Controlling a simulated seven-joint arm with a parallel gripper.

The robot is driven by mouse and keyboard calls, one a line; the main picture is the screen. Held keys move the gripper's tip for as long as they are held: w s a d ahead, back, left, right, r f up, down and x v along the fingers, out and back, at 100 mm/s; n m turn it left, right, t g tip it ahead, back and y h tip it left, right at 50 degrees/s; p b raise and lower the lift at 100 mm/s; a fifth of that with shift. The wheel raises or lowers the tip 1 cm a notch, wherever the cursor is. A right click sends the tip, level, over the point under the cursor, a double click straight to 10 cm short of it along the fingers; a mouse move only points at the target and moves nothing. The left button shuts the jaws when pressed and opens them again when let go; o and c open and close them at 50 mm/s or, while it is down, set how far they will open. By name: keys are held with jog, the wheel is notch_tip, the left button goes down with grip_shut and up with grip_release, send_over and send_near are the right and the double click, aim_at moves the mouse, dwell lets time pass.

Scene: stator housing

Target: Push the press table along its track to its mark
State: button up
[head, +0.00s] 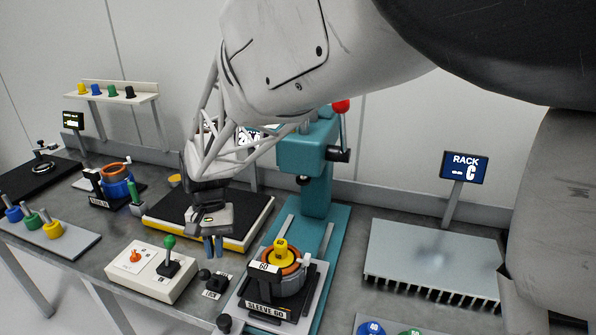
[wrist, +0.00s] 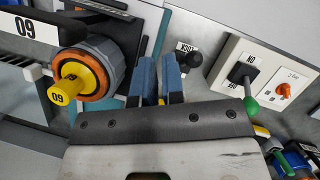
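The press table (head: 311,298), a pale plate, sits on the track (head: 287,236) at the front of the teal press (head: 317,170). It carries a grey and orange stator housing (head: 289,273) with a yellow knobbed part (head: 281,249) on top and a "60" label in front. A black knob (head: 224,323) shows at the table's front left; whether it is attached is unclear. My gripper (head: 213,247) is above the bench, left of the press table and apart from it. In the wrist view its two blue fingers (wrist: 157,67) have an empty gap between them. I cannot make out the mark.
A small labelled black knob (head: 216,284) and a white control box (head: 153,270) with a green-topped lever (head: 169,244) stand close to my gripper. A black and yellow platform (head: 160,226) lies behind. A finned rack (head: 430,263) stands right of the press.

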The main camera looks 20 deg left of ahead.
jog(key=shift+o, duration=1.3)
jog(key=shift+w, duration=0.2)
jog(key=o, duration=0.6)
jog(key=w+t, duration=0.1)
jog(key=w, duration=0.1)
jog(key=w+y, duration=0.1)
jog(key=w, duration=0.1)
jog(key=w+n+t, duration=0.1)
jog(key=w, duration=0.1)
jog(key=shift+w+d+r+t, duration=0.2)
jog(key=shift+w+d+t, duration=0.1)
jog(key=shift+w+d, duration=0.05)
jog(key=shift+o, duration=0.2)
jog(key=w+r+n+t+y, duration=0.4)
jog(key=w+r+t, duration=0.25)
jog(key=r, duration=0.35)
jog(key=m+g, duration=0.1)
jog(key=g, duration=0.1)
send_near(224, 321)
jog(key=f, duration=0.2)
jog(key=shift+w+a, duration=0.2)
jog(key=shift+w, duration=0.1)
jog(key=shift+x, duration=3.9)
